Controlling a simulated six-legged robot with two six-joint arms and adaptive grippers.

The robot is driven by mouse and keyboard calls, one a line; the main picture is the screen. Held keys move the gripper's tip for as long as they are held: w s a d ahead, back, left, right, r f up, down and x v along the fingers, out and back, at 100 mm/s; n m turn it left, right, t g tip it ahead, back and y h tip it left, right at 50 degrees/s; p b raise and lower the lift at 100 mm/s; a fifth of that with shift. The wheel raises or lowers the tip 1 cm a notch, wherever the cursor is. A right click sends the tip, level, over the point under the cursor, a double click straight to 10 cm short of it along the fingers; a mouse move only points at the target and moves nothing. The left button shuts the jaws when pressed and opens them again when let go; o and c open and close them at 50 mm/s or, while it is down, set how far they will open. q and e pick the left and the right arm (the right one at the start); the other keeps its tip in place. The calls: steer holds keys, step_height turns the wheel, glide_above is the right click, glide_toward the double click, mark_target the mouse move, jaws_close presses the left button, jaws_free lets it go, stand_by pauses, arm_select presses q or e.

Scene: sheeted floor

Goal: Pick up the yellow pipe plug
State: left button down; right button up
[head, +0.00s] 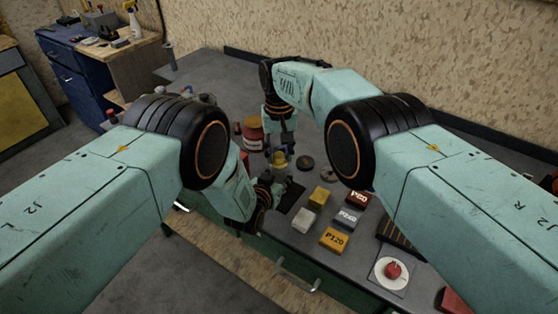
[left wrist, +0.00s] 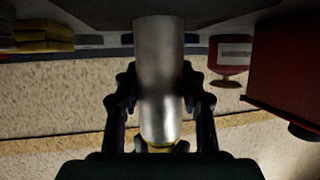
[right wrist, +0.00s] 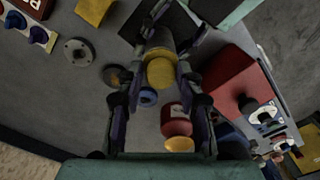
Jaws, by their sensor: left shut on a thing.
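My left gripper (left wrist: 160,110) is shut on a silver metal pipe (left wrist: 160,75). The yellow pipe plug (right wrist: 161,70) sits at the pipe's upper end. It shows in the head view (head: 280,158) and as a thin yellow edge in the left wrist view (left wrist: 163,147). In the head view my left gripper (head: 269,187) is low over the table, partly hidden by its own arm. My right gripper (head: 281,138) points down just above the plug. In the right wrist view its fingers (right wrist: 163,92) are open and apart, with the plug seen between them; contact cannot be told.
Yellow, white, red and grey blocks (head: 334,239) lie right of the pipe on the grey table. A red jar (head: 253,130) stands behind the left gripper. A red box (right wrist: 232,80) is close beside the right gripper. A round dark flange (head: 305,163) lies nearby.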

mark_target(279, 155)
arm_select(q)
steer(key=shift+s+f, duration=0.1)
steer(key=shift+f, duration=0.05)
arm_select(e)
steer(key=c, duration=0.4)
steer(key=shift+r, duration=0.1)
step_height(279, 155, up, 10)
steer(key=shift+f, duration=0.1)
arm_select(q)
steer(key=c, duration=0.7)
jaws_free()
steer(key=v, duration=0.7)
steer(key=shift+s+a, duration=0.15)
steer(key=shift+s, duration=0.05)
arm_select(e)
steer(key=shift+f, duration=0.1)
